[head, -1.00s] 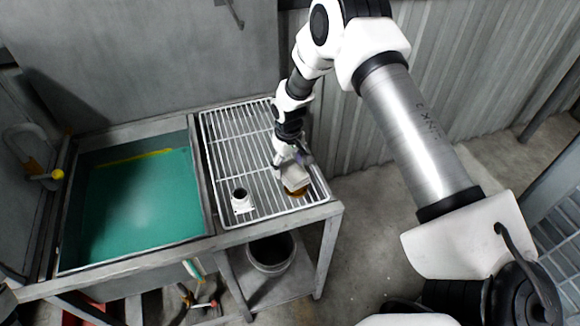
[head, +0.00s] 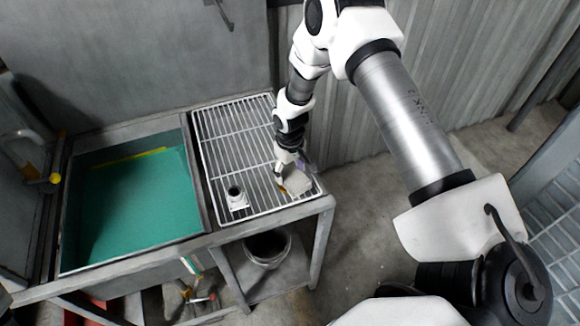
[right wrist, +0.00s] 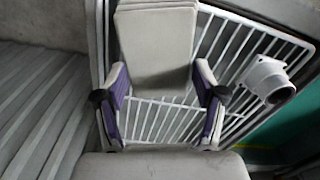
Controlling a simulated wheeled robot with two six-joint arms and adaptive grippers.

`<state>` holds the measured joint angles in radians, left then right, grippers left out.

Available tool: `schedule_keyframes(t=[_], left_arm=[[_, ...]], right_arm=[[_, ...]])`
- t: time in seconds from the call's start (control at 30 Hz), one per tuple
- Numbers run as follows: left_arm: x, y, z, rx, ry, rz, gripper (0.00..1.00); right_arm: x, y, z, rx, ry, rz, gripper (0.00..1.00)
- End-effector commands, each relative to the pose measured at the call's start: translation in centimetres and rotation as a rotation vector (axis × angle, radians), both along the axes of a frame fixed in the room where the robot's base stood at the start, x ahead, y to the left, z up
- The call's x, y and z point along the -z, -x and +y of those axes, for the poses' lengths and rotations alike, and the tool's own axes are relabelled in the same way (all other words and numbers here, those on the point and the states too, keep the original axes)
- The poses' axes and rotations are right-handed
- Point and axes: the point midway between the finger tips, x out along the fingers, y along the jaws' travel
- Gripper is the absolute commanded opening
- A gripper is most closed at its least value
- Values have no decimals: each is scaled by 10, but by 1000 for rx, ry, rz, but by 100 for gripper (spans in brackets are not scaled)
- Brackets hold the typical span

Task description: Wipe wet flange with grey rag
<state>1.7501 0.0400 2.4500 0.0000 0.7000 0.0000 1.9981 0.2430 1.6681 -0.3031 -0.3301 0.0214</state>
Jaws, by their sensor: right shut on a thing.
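The grey rag (head: 299,181) is a folded pad at the near right end of the wire rack. My right gripper (head: 287,166) is shut on it. In the right wrist view the rag (right wrist: 155,48) lies between the two purple-lined fingers of the gripper (right wrist: 160,100). I cannot tell whether the rag touches the rack. The white flange (head: 237,200), with a short round neck, sits on the rack to the left of the rag, apart from it. It also shows in the right wrist view (right wrist: 270,78). Wetness on it cannot be made out. My left gripper is not in view.
The white wire rack (head: 225,135) forms the right part of the stand. A basin with a green inside (head: 135,200) is on its left. A small orange-brown patch (head: 284,188) shows beside the rag. A bucket (head: 267,248) stands below. A corrugated wall is behind.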

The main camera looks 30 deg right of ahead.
Motion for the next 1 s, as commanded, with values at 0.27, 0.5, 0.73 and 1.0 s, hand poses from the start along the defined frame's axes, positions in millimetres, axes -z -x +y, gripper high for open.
schedule_keyframes(t=[0.27, 0.5, 0.73, 1.0], left_arm=[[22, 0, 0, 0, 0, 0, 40], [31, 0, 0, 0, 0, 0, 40], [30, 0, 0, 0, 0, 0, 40], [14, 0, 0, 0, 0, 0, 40]], right_arm=[[3, -24, 1, 0, 1, -3, 42], [2, -41, 2, 0, 0, -2, 42], [0, -42, 2, -1, 0, 0, 42], [-21, -42, 2, 0, 0, -1, 42]])
